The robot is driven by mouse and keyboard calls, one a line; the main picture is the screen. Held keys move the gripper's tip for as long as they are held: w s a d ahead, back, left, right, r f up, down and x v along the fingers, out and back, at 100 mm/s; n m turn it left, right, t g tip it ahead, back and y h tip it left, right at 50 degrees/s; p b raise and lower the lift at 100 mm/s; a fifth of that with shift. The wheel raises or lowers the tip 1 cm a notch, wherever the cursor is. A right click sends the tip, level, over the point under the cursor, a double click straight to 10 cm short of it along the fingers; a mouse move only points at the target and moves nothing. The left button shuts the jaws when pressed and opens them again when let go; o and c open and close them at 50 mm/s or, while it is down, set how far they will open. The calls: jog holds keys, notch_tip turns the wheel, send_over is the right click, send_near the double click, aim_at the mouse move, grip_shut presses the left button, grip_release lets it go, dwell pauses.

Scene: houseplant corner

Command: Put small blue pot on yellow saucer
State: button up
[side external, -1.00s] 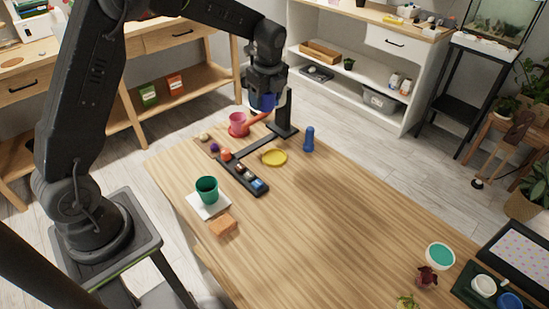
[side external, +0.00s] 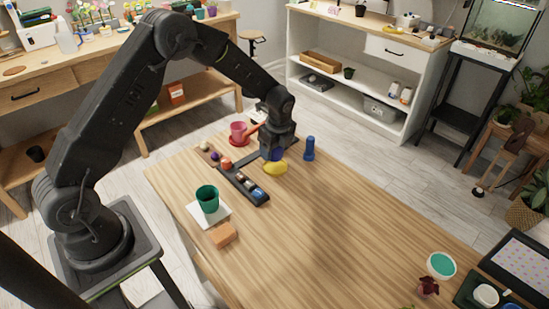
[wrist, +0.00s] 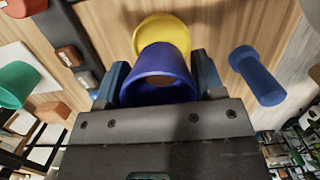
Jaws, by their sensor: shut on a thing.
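My gripper (side external: 276,147) is shut on the small blue pot (wrist: 160,75), with a finger on either side of it in the wrist view. In the side view only a bit of the blue pot (side external: 277,155) shows below my gripper. The yellow saucer (side external: 276,169) lies on the wooden table just below and in front of the pot. In the wrist view the yellow saucer (wrist: 163,28) shows right beyond the pot, which overlaps it and hides part of it. I cannot tell whether the pot touches the saucer.
A blue upright object (side external: 309,149) stands close to the right of the saucer. A dark tray (side external: 243,185) with small items lies to the left. The table's middle is clear.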

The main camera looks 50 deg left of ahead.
aim_at(274, 158)
jog(key=shift+f, duration=1.95)
jog(key=o, duration=0.9)
jog(key=shift+f, duration=0.1)
